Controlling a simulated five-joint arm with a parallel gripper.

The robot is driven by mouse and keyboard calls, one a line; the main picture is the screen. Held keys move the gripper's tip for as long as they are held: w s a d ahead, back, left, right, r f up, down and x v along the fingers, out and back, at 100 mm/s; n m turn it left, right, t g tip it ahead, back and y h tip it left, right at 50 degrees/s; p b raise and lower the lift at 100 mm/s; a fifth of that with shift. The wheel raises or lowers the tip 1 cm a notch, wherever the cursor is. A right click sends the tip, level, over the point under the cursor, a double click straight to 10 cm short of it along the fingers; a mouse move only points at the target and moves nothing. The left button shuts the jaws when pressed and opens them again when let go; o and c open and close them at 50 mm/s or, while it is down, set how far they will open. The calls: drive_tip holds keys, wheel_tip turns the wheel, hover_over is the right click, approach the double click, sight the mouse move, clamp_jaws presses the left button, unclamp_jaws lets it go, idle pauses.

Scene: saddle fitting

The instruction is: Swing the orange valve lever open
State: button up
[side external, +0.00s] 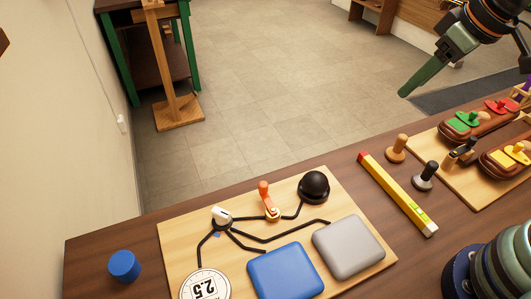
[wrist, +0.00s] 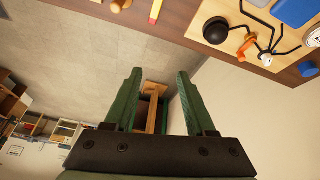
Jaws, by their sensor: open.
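The orange valve lever (side external: 264,194) stands on a wooden board (side external: 180,258) on the table, between black tube lines. Its handle points up and slightly left in the side view, away from its round orange base. The lever also shows in the wrist view (wrist: 246,48), near the top right. My gripper (side external: 404,94) is in the air at the upper right of the side view, well apart from the lever. In the wrist view its two green fingers (wrist: 160,72) are spread with nothing between them.
The board also holds a black dome (side external: 314,186), a white knob (side external: 221,215), a round 2.5 gauge (side external: 205,285), a blue pad (side external: 285,272) and a grey pad (side external: 348,246). A yellow level (side external: 398,194) and two pegs lie right. A blue cylinder (side external: 124,266) stands left.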

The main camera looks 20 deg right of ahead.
drive_tip(key=w+a+f+n+g, duration=0.1)
drive_tip(key=w+a+n, duration=0.2)
drive_tip(key=a+n, duration=0.3)
drive_tip(key=w+a+f+n+g, duration=0.1)
drive_tip(key=w+a+n+g, duration=0.15)
drive_tip(key=a, duration=0.45)
drive_tip(key=n+g, duration=0.1)
drive_tip(key=n, duration=0.8)
approach(264, 184)
drive_tip(key=shift+m, duration=0.25)
drive_tip(key=f, duration=0.9)
drive_tip(key=shift+w+a, duration=0.15)
drive_tip(key=shift+w, duration=0.05)
clamp_jaws()
